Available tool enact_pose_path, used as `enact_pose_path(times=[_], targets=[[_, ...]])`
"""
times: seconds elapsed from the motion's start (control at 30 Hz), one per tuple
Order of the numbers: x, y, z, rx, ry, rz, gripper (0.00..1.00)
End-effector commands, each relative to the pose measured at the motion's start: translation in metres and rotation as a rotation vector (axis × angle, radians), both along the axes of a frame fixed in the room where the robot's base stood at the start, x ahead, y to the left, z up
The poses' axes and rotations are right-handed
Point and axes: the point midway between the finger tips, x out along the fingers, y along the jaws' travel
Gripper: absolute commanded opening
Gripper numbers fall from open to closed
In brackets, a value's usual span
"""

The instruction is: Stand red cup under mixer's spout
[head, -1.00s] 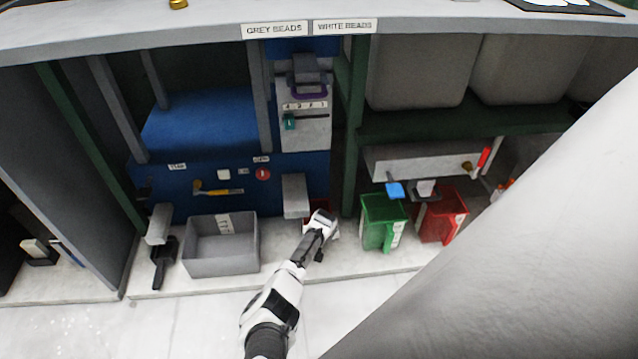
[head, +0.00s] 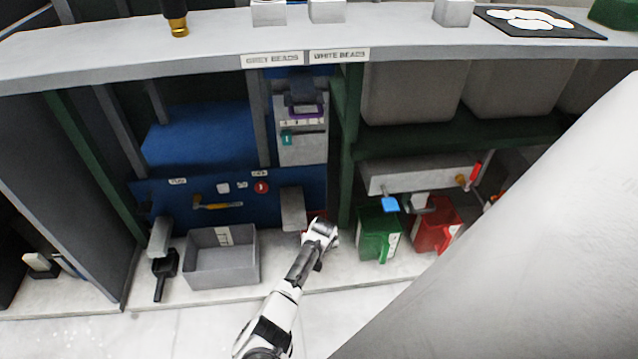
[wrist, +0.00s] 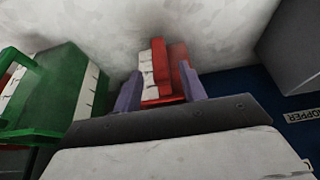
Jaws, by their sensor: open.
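The red cup (head: 311,214) stands low by the blue mixer (head: 285,185), mostly hidden behind my gripper in the head view. In the wrist view the red cup (wrist: 179,60) shows with a white marked label. My gripper (wrist: 160,92) is open, its two purple fingers to either side of the cup's near part; I cannot tell whether they touch it. In the head view my gripper (head: 320,232) is just in front of the cup. A grey block (head: 293,208), perhaps the spout, juts from the mixer just left of and above the cup.
A green container (head: 378,235) stands right of my gripper, with a red container (head: 436,224) beyond it. A grey open bin (head: 222,262) is at left. A counter (head: 190,52) overhangs above. The floor in front is clear.

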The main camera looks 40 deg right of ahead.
Motion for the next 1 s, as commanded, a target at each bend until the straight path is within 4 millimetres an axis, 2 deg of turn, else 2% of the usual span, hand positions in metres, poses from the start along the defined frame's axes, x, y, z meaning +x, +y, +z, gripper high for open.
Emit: enact_pose_path(times=[0.03,0.1,0.33,0.5,1.0], targets=[[-0.004,0.002,0.015,-0.003,0.003,0.003,0.41],[-0.009,0.005,0.026,-0.003,0.002,0.002,0.41],[-0.018,0.011,0.053,-0.001,0.001,0.001,0.41],[-0.020,0.013,0.058,0.000,0.000,0.001,0.41],[-0.020,0.013,0.058,0.001,0.000,0.000,0.41]])
